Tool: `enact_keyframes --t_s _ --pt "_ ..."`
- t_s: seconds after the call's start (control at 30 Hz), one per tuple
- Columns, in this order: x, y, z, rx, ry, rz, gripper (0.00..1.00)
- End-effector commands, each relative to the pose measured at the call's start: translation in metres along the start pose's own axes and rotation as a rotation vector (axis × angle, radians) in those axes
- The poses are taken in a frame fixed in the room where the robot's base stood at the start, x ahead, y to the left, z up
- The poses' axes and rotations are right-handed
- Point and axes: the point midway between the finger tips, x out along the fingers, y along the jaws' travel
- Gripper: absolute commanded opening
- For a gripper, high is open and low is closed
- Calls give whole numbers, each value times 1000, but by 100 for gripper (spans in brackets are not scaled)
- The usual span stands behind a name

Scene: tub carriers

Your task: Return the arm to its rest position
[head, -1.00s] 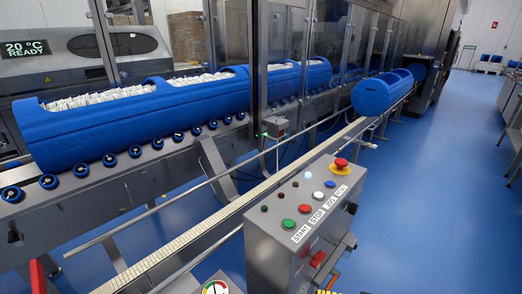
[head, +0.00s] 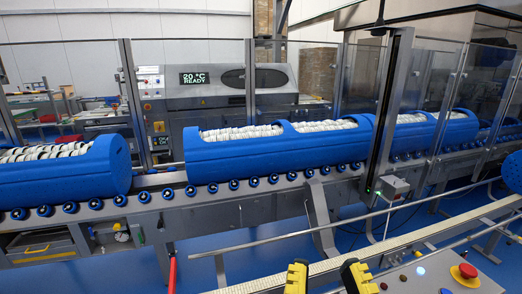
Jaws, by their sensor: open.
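My gripper (head: 327,277) shows at the bottom edge of the head view as two yellow fingertips with a clear gap between them. It is open, with nothing visible between the fingertips. The rest of the gripper and the arm are below the picture. The fingertips appear in front of the pale conveyor strip (head: 245,287), left of the control box; I cannot tell their distance from either.
A blue tub carrier (head: 235,160) filled with white items lies on the roller line, with another (head: 65,180) at left. The control box with a red emergency button (head: 466,271) is at lower right. Glass guards and a dark post (head: 390,110) stand behind the rail.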

Motion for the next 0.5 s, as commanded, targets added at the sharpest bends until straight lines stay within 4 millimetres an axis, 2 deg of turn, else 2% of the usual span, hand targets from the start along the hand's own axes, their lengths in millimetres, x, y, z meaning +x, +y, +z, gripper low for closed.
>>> enact_keyframes --t_s 0.03,0.17,0.5 --pt "15 0 -42 1 3 0 37" --pt "34 1 -90 4 1 0 37" --pt "88 1 -229 10 -1 0 37"
